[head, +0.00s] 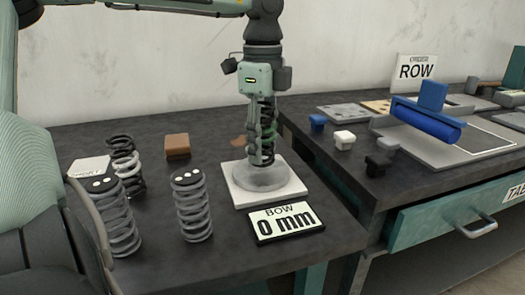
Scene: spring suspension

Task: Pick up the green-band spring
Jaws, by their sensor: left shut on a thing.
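My left gripper (262,150) points straight down and is shut on a dark coil spring (267,117). The spring is upright, partly hidden by the fingers. A hint of green shows near its upper part, but I cannot clearly make out a band. Its lower end is over a round grey seat (259,177) on a white square plate (286,192); I cannot tell whether it touches the seat. My right gripper is not in view.
Two grey springs with dotted caps stand at left, one nearer the middle (193,212) and one farther left (117,222). A brown block (177,146) and a "BOW 0 mm" display (286,222) flank the plate. A second table holds a blue roller (425,120).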

